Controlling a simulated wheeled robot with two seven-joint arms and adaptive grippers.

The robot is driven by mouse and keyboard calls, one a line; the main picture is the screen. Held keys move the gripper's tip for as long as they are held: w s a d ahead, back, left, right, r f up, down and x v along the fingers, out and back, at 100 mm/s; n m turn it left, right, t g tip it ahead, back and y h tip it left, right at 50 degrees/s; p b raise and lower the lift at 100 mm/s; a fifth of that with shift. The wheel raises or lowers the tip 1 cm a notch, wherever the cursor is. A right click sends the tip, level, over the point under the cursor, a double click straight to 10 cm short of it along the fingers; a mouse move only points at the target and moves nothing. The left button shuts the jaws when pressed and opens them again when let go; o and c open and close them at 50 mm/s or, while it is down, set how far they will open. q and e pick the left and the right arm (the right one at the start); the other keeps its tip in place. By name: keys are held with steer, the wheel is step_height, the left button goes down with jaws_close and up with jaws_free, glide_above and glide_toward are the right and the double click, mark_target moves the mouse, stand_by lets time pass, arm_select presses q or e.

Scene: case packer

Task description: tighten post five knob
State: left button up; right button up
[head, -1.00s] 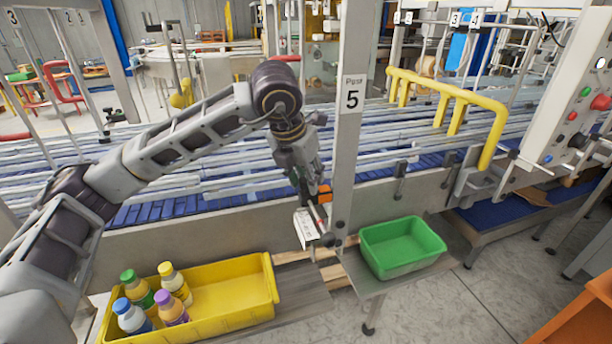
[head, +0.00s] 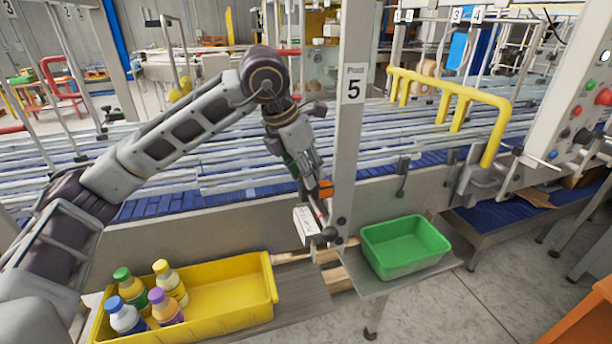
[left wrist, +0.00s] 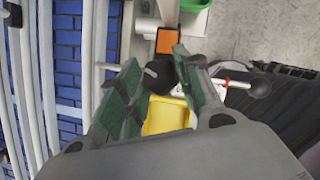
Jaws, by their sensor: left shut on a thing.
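The post labelled 5 (head: 350,130) stands upright in the middle of the head view. My left gripper (head: 314,188) is low on its left side, pointing down, beside an orange piece (head: 326,189). In the left wrist view a black knob (left wrist: 158,75) sits between the green-padded fingers of my left gripper (left wrist: 155,82), which is shut on it. The orange piece (left wrist: 173,38) lies just beyond it. In the head view the gripped knob is hidden by the fingers. My right gripper is not in view.
A white box with a black ball-ended lever (head: 329,234) is just below my gripper. A yellow crate (head: 235,297) with several bottles is at the lower left. A green bin (head: 405,247) is right of the post. Conveyor rails (head: 230,175) run behind.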

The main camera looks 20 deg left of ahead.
arm_select(q)
steer(key=m+h+b, duration=0.1)
steer(key=m, duration=0.1)
steer(key=shift+w+m, duration=0.1)
steer(key=shift+m, duration=0.3)
steer(key=m+g+b, duration=0.1)
steer(key=m, duration=0.1)
steer(key=shift+m+h, duration=0.3)
steer(key=shift+m, duration=0.1)
steer(key=m+g, duration=0.1)
steer(key=m, duration=0.1)
steer(key=m+g, duration=0.1)
steer(key=m, duration=0.1)
steer(key=shift+w+a+r+h, duration=0.1)
steer(key=shift+h, duration=0.2)
steer(key=shift+w+m+g, duration=0.1)
steer(key=shift+m+g, duration=0.6)
steer(key=shift+m, duration=1.2)
steer(key=o, duration=1)
steer(key=shift+o, duration=0.2)
steer(key=shift+r, duration=0.1)
